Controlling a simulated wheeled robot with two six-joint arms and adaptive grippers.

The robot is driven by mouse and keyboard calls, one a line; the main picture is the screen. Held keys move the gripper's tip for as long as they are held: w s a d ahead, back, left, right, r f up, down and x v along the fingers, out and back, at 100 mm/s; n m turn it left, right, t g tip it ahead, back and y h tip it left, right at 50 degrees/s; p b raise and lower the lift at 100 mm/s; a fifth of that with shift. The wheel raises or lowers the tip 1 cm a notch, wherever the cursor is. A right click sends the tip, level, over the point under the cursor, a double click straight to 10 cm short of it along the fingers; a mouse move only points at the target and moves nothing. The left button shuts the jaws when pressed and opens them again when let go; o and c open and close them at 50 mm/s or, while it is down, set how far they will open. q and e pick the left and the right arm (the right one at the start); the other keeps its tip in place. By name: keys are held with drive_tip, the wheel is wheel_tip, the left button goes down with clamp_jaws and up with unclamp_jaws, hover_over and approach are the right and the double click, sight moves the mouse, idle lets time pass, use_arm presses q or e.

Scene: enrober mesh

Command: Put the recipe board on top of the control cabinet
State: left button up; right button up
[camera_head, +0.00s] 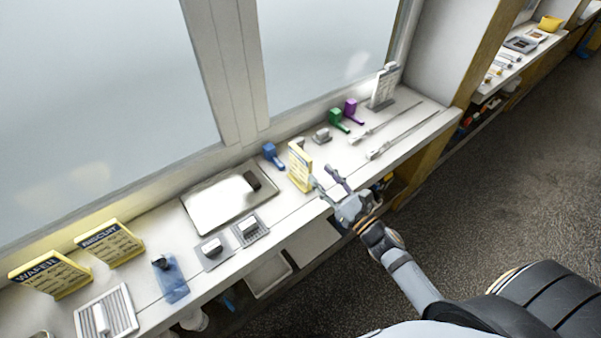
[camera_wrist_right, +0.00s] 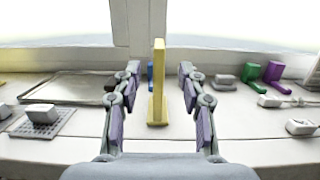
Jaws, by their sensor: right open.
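A yellow board with a white printed face (camera_head: 300,167) stands upright on the white counter. Two similar yellow boards, marked WAFER (camera_head: 50,273) and BISCUIT (camera_head: 108,243), stand at the left end; I cannot tell for sure which is the recipe board. My right gripper (camera_head: 327,183) is open at the nearest yellow board. In the right wrist view this board (camera_wrist_right: 158,85) shows edge-on between the open fingers (camera_wrist_right: 158,88), with a gap on both sides. I cannot make out the control cabinet for certain. My left gripper is out of view.
On the counter (camera_head: 345,155) are a metal tray (camera_head: 213,213), blue (camera_head: 271,153), green (camera_head: 336,117) and purple (camera_head: 351,108) pieces, and long rods (camera_head: 402,133). A white printed board (camera_head: 384,88) stands at the back right. A window closes off the back.

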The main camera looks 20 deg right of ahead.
sight(311, 164)
drive_tip(key=p+x, duration=0.1)
drive_tip(key=x, duration=0.1)
drive_tip(key=p+x, duration=0.1)
drive_tip(key=x, duration=0.1)
drive_tip(key=shift+w+r+p, duration=0.1)
drive_tip(key=shift+r+p, duration=0.2)
drive_tip(key=shift+r, duration=0.05)
drive_tip(key=shift+w+a+f, duration=0.15)
drive_tip(key=shift+w+f, duration=0.05)
drive_tip(key=shift+w, duration=0.2)
drive_tip(key=shift+w+r, duration=0.1)
drive_tip(key=w+p, duration=0.1)
drive_tip(key=w+a+r+p, duration=0.1)
drive_tip(key=p, duration=0.1)
drive_tip(key=shift+w+r, duration=0.15)
drive_tip(key=shift+w+a+f, duration=0.15)
drive_tip(key=shift+w+a, duration=0.05)
drive_tip(key=shift+w, duration=0.3)
drive_tip(key=shift+w+a+f, duration=0.1)
drive_tip(key=shift+w+a, duration=0.1)
drive_tip(key=shift+w, duration=0.35)
drive_tip(key=shift+w+f, duration=0.1)
drive_tip(key=shift+w, duration=0.05)
drive_tip(key=shift+c, duration=1.4)
clamp_jaws()
